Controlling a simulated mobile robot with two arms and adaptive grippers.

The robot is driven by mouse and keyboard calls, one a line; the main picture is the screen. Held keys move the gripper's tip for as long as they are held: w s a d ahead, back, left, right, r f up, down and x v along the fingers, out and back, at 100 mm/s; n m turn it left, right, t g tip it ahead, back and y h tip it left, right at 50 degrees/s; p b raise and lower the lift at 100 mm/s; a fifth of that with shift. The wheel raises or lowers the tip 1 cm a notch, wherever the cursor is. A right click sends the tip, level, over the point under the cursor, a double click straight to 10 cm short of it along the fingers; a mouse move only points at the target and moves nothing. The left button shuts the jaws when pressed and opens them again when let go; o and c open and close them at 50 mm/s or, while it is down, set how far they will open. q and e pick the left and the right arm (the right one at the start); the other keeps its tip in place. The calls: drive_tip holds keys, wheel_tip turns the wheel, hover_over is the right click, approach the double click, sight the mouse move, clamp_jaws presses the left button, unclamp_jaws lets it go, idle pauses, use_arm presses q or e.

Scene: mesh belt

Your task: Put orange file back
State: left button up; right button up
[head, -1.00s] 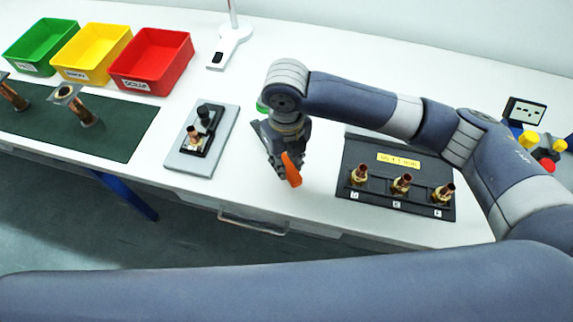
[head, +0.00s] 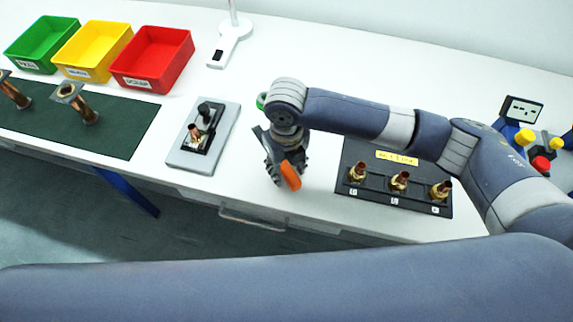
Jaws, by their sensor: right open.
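The orange file (head: 290,176) shows only as a short orange piece at the lower end of my right gripper; the rest of it is hidden. My right gripper (head: 282,172) is open, low over the front part of the white table, between the grey fixture and the dark tray. The orange piece overlaps its fingers in the picture. I cannot tell whether it touches both fingers or what it rests on. My left gripper is not in view.
A grey fixture (head: 182,156) stands left of the gripper, and a dark tray (head: 350,203) with 3 brass fittings stands right. A green object (head: 261,101) shows partly behind my wrist. Green, yellow and red bins (head: 150,82) stand at back left, behind a dark green mat (head: 120,145).

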wheel_tip(320, 180, up, 12)
drive_tip(key=b, duration=0.2)
drive_tip(key=shift+r+b, duration=0.15)
drive_tip(key=shift+b, duration=0.2)
